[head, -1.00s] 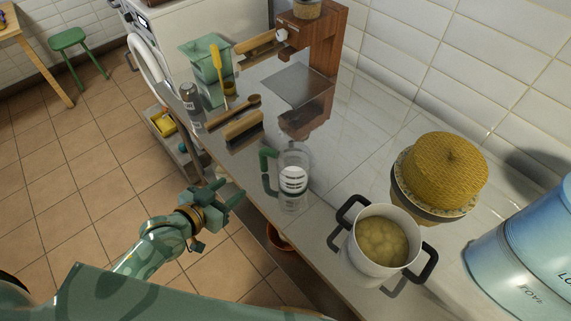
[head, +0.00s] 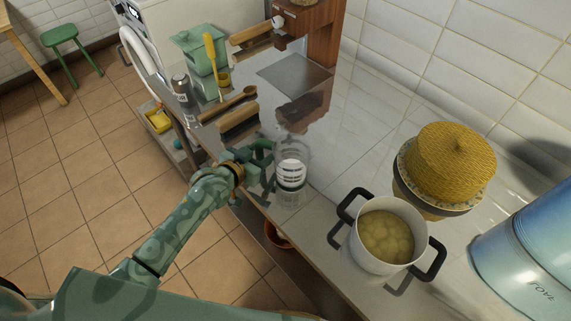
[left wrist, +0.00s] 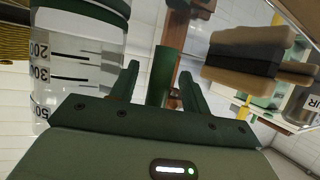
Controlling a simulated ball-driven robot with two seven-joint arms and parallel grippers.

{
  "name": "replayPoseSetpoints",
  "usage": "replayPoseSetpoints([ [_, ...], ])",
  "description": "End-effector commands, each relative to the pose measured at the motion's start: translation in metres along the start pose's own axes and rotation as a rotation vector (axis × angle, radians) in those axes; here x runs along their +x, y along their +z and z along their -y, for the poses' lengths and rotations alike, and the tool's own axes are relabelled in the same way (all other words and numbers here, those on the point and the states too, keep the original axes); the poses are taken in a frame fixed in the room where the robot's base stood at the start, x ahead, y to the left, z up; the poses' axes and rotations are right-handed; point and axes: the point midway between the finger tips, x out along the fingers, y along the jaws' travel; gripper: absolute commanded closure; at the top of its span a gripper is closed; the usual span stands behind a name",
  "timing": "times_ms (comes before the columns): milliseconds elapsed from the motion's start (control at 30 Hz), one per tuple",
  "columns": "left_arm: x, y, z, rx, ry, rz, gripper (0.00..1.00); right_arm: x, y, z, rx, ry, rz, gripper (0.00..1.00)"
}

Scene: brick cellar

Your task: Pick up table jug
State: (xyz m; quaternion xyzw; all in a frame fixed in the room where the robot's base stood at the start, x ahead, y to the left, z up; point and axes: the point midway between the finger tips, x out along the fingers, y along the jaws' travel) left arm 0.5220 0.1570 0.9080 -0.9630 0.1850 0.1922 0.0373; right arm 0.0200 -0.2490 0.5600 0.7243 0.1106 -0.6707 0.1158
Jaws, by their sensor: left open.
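My left gripper (head: 258,158) is at the handle side of the jug. In the left wrist view its fingers (left wrist: 158,88) are open, with the green upright handle showing between them. I cannot tell if either finger touches it. In the head view the gripper partly hides the handle. My right gripper is not in view.
A pot of yellowish food (head: 386,236) stands to the right of the jug, with a woven yellow dome (head: 447,165) behind it. The counter (head: 340,150) behind the jug is clear.

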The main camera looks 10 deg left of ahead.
Motion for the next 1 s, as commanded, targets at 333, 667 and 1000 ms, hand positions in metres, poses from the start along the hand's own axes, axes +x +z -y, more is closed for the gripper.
replayPoseSetpoints([
  [333, 0.001, 0.0, 0.0, 0.0, 0.0, 0.0, 0.87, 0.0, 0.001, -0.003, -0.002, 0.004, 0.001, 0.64],
  [667, 0.001, -0.001, 0.0, -0.001, 0.0, -0.001, 1.0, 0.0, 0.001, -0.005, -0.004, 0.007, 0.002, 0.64],
  [1000, -0.004, -0.013, 0.0, -0.001, 0.0, -0.003, 1.0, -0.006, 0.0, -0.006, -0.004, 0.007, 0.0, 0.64],
])
